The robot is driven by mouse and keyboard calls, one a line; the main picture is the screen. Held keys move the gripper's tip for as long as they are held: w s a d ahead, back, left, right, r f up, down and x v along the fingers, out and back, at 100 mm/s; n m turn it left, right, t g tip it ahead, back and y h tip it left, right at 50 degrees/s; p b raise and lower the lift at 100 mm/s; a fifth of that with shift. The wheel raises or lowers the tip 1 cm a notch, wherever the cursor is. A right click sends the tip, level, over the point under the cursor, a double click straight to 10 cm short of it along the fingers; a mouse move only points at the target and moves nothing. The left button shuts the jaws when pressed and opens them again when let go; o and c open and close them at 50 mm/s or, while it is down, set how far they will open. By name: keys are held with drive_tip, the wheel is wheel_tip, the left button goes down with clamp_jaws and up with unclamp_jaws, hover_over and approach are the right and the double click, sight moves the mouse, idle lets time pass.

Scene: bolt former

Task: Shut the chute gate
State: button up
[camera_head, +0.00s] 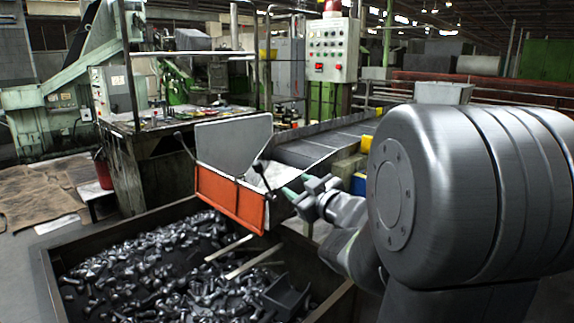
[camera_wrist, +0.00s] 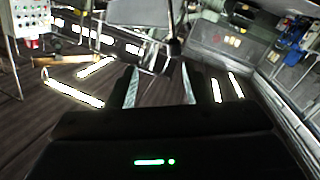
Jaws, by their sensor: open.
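The chute (camera_head: 312,147) slopes down from the right to an orange front panel (camera_head: 230,198) above the bin of bolts. A flat grey plate (camera_head: 233,143) stands raised behind that panel; I cannot tell which of the two is the gate. A dark lever with a round knob (camera_head: 258,164) sticks up at the chute mouth's right side. My gripper (camera_head: 298,187) is open and empty, just right of the lever and apart from it. In the wrist view, its fingers (camera_wrist: 159,85) point toward a dark knobbed rod (camera_wrist: 173,46), beyond the tips.
A steel bin (camera_head: 50,275) full of bolts stands below the chute, with bars lying across it. A workbench (camera_head: 155,125) is behind left, and a control box (camera_head: 330,50) stands behind the chute. Floor on the left is open, with brown sheets (camera_head: 40,195).

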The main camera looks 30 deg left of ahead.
sight(260, 167)
drive_tip(key=shift+n+g+y, duration=0.6)
drive_tip(key=x, duration=0.5)
drive_tip(key=s+x, duration=0.1)
drive_tip(key=x, duration=0.4)
drive_tip(key=s+a+r+x, duration=0.1)
drive_tip(key=x, duration=0.5)
drive_tip(key=shift+d, duration=0.1)
clamp_jaws()
